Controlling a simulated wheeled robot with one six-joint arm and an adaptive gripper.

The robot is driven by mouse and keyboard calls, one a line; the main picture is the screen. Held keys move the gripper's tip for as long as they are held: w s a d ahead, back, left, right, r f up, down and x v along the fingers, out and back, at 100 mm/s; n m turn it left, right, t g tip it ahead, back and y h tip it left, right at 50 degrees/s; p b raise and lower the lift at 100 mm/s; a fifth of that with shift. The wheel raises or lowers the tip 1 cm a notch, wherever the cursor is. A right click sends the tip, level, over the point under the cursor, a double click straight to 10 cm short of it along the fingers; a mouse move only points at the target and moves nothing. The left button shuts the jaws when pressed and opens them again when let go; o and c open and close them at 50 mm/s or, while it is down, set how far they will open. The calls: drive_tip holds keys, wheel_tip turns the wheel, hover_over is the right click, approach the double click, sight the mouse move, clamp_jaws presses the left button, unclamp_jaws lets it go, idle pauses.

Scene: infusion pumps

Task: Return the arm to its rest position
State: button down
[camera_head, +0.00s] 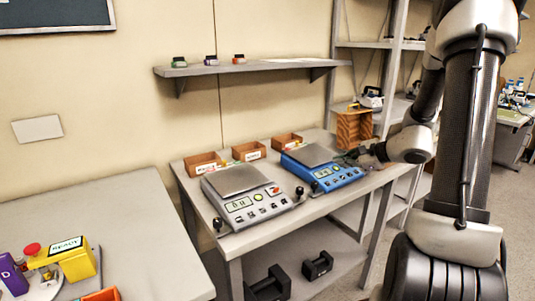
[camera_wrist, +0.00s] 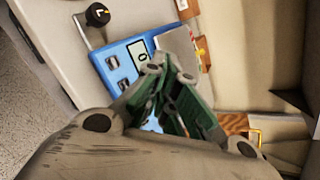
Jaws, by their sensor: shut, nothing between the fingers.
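My arm (camera_head: 415,125) reaches in from the right of the head view. I cannot tell how far the fingertips are from the pump or whether they touch it.
Small orange bins (camera_head: 204,165) line the table's back, and a wooden box (camera_head: 353,128) stands behind my gripper. A wall shelf (camera_head: 250,67) holds small jars. A rack (camera_head: 395,45) is at the right.

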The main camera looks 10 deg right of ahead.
drive_tip(key=s+a+n+g, duration=0.2)
drive_tip(key=s+n+g, duration=0.2)
drive_tip(key=s, duration=0.5)
drive_tip(key=s+a+n+g, duration=0.3)
drive_tip(key=s+n+g, duration=0.1)
drive_tip(key=s, duration=0.5)
drive_tip(key=s+a+r+n+t+h, duration=0.1)
drive_tip(key=s+r+n+h, duration=0.5)
drive_tip(key=s+r+n, duration=0.5)
drive_tip(key=shift+s+a+r+n+t, duration=0.25)
drive_tip(key=shift+s+r+n+t, duration=0.15)
drive_tip(key=shift+r+n, duration=0.5)
